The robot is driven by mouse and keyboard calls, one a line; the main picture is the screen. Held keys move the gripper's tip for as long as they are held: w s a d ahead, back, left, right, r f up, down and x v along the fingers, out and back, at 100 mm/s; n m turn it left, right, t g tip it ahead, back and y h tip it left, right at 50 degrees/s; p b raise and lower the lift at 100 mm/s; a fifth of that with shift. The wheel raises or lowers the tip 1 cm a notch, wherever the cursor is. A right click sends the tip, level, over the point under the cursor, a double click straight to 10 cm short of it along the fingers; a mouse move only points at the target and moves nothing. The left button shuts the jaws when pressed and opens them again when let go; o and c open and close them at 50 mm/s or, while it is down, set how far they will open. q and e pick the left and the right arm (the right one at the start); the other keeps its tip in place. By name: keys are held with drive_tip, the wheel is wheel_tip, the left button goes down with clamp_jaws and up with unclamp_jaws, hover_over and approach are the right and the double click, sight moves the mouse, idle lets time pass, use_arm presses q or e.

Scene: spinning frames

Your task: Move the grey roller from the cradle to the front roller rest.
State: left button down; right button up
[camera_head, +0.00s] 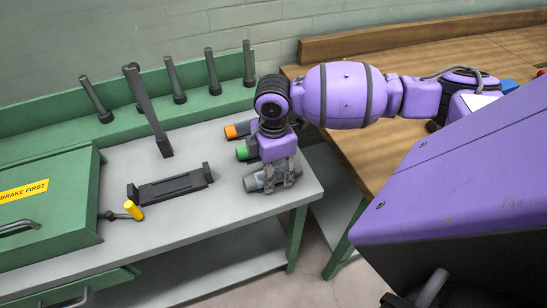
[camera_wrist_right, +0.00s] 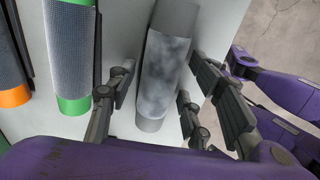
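The grey roller (camera_head: 254,183) lies near the right end of the grey bench, nearest me in a row with a green-ended roller (camera_head: 243,152) and an orange-ended roller (camera_head: 236,131). In the right wrist view the grey roller (camera_wrist_right: 165,65) lies between the fingers of my right gripper (camera_wrist_right: 160,82), with small gaps at its sides. In the head view my right gripper (camera_head: 273,176) points down over it, open. The cradle is mostly hidden; dark strips show between rollers. A black rest with raised ends (camera_head: 171,187), apparently the front roller rest, lies empty left of the gripper. My left gripper is out of view.
A dark upright bar (camera_head: 148,112) stands behind the black rest. A yellow-handled lever (camera_head: 133,210) is at its front left, beside a green cabinet (camera_head: 45,205). Several dark pegs line the green back rail (camera_head: 130,121). A wooden table (camera_head: 430,60) stands right.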

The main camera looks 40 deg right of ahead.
drive_tip(key=shift+o, duration=0.4)
drive_tip(key=shift+r, duration=0.25)
wheel_tip(320, 180, up, 12)
drive_tip(key=shift+f, duration=0.25)
drive_tip(key=shift+f, duration=0.1)
idle(0.3)
